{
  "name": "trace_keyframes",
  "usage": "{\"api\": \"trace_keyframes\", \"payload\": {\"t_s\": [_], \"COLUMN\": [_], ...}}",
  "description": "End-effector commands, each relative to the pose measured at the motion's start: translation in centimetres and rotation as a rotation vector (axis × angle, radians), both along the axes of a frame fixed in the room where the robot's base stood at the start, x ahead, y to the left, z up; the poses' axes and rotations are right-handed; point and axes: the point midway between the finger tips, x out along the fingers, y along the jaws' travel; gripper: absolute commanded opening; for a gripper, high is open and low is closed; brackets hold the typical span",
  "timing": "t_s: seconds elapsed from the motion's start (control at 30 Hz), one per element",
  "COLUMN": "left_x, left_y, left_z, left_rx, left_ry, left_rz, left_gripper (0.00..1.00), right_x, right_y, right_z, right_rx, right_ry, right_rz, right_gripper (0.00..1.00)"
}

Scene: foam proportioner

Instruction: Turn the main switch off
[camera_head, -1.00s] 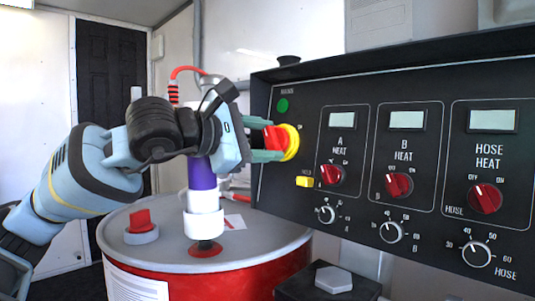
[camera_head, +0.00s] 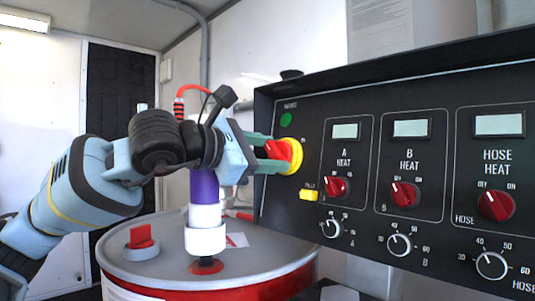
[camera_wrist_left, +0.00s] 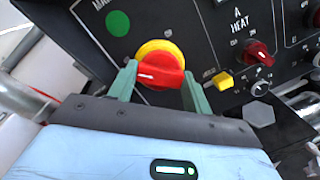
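The main switch is a red knob (camera_head: 278,150) on a yellow round base (camera_head: 296,156), at the left side of the black control panel. My left gripper (camera_head: 264,152) is at the switch, its two green fingers on either side of the red knob. In the left wrist view the red knob (camera_wrist_left: 158,76) has a white mark at its left end and lies between the widely spaced fingertips (camera_wrist_left: 158,78). The fingers look open; I cannot tell whether either touches the knob. My right gripper is not in view.
The panel holds a green indicator (camera_head: 286,119), a yellow button (camera_head: 309,195) and several red heater knobs and displays to the right. Below stands a red drum (camera_head: 245,280) with a grey lid, carrying a white and purple pump (camera_head: 205,215) and a red-topped cap (camera_head: 141,240), close under my left arm.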

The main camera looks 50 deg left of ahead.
Motion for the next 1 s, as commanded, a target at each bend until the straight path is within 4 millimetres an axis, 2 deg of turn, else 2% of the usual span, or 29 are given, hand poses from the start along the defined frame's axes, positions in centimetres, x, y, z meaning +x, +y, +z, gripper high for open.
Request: {"api": "trace_keyframes", "payload": {"t_s": [0.03,0.17,0.57,1.0], "left_x": [0.0,0.0,-0.6,-6.2], "left_y": [0.0,0.0,0.0,-0.1], "left_z": [0.0,0.0,0.1,0.5], "left_rx": [-0.004,-0.003,-0.002,-0.003], "left_ry": [0.001,0.001,-0.003,-0.004], "left_rz": [0.0,0.0,-0.001,-0.002], "left_gripper": [0.54,0.71,0.71,0.71], "right_x": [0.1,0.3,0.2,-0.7], "right_y": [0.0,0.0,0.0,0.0], "right_z": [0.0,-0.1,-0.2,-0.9], "right_rx": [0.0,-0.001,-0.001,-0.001], "right_ry": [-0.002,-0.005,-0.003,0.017], "right_rz": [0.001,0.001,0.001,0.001], "right_gripper": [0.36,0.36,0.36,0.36]}}
